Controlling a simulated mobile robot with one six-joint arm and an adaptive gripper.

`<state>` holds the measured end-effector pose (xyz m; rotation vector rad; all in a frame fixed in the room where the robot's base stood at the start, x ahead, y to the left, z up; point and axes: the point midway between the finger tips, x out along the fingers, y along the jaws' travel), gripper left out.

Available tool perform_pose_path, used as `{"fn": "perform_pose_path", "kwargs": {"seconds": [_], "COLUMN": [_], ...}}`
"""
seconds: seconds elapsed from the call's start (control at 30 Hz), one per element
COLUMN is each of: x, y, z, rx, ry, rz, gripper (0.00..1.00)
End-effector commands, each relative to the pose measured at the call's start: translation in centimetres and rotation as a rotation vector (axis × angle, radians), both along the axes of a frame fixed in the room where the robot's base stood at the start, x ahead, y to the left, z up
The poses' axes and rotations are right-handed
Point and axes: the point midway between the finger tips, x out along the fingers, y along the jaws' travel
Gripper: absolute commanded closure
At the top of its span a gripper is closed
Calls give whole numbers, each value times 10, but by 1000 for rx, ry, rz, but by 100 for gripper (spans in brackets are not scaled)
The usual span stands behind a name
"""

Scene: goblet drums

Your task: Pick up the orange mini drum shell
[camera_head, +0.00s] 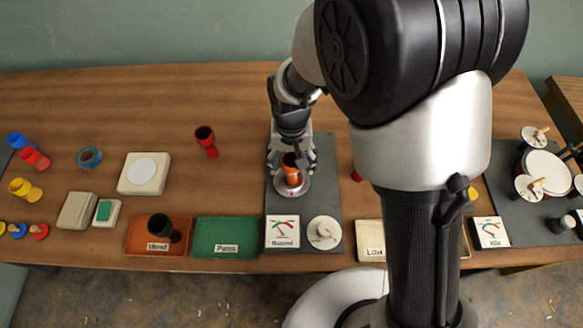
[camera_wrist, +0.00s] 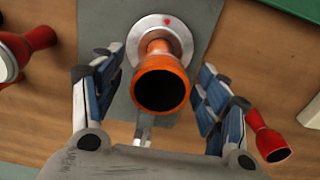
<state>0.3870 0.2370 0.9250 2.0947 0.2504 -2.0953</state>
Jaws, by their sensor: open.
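The orange mini drum shell (camera_head: 291,170) stands upright on a round silver plate (camera_head: 301,190) on the grey mat. In the wrist view the orange shell (camera_wrist: 160,80) shows its dark open mouth facing the camera, with the silver plate (camera_wrist: 182,27) behind it. My gripper (camera_head: 289,160) is over the shell, with its fingers down around its upper part in the head view. In the wrist view the two blue-padded fingers of my gripper (camera_wrist: 160,88) are open, one on each side of the shell, with gaps between pads and shell.
A red drum shell (camera_head: 206,141) stands to the left, and another red shell (camera_wrist: 268,137) lies near the right finger in the wrist view. A dial gauge (camera_head: 282,231) and a round knob (camera_head: 323,232) sit at the mat's front.

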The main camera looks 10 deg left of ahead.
Motion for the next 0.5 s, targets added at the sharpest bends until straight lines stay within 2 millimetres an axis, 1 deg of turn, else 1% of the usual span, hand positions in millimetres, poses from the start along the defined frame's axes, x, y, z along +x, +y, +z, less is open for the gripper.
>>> {"fn": "perform_pose_path", "kwargs": {"seconds": [0.07, 0.5], "x": [0, 0], "y": [0, 0], "z": [1, 1], "rx": [0, 0], "ry": [0, 0], "rz": [0, 0], "gripper": [32, 61]}}
